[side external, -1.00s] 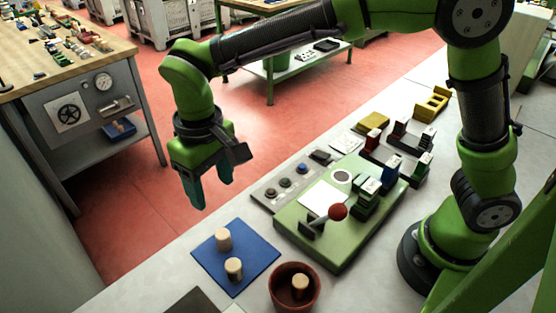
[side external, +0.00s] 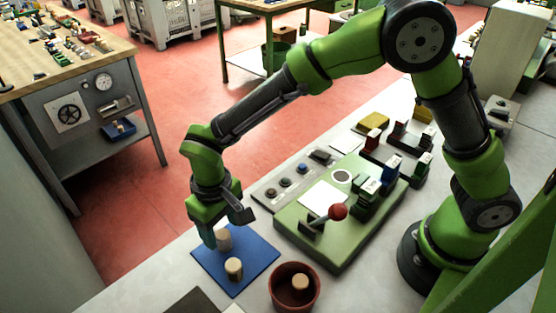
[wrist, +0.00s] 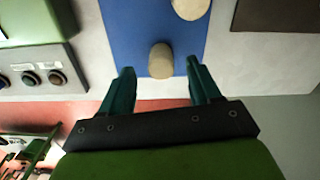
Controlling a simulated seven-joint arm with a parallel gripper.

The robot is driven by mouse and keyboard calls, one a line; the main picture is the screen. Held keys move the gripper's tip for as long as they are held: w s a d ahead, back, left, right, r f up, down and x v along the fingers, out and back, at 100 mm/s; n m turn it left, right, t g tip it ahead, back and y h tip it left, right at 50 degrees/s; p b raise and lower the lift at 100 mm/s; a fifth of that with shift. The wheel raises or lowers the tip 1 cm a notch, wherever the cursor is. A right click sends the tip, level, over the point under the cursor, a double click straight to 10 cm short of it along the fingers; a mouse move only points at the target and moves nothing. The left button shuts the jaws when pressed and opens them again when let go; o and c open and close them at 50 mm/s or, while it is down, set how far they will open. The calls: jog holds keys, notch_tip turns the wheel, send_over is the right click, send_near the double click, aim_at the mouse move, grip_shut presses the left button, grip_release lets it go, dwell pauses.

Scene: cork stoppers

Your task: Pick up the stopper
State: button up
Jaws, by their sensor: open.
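One cork stopper (side external: 224,240) stands at the back of the blue mat (side external: 262,254). It also shows in the wrist view (wrist: 161,62), between and slightly beyond the fingertips. A second stopper (side external: 233,269) stands nearer the front of the mat, and its edge shows in the wrist view (wrist: 190,7). My gripper (side external: 214,239) is open, low beside the back stopper, with its fingers partly covering it. In the wrist view, my gripper (wrist: 160,68) has a finger on each side with gaps to the stopper.
A reddish-brown pot (side external: 277,299) holds a third stopper (side external: 300,283). A green control panel (side external: 335,245) with a red-knobbed lever (side external: 337,212) stands right of the mat. A dark flat object (side external: 190,302) lies at the front. The bench's far edge is close behind the mat.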

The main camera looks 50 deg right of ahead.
aim_at(223, 234)
notch_tip(223, 234, down, 3)
jog(key=shift+s+f, duration=0.1)
jog(key=shift+f, duration=0.1)
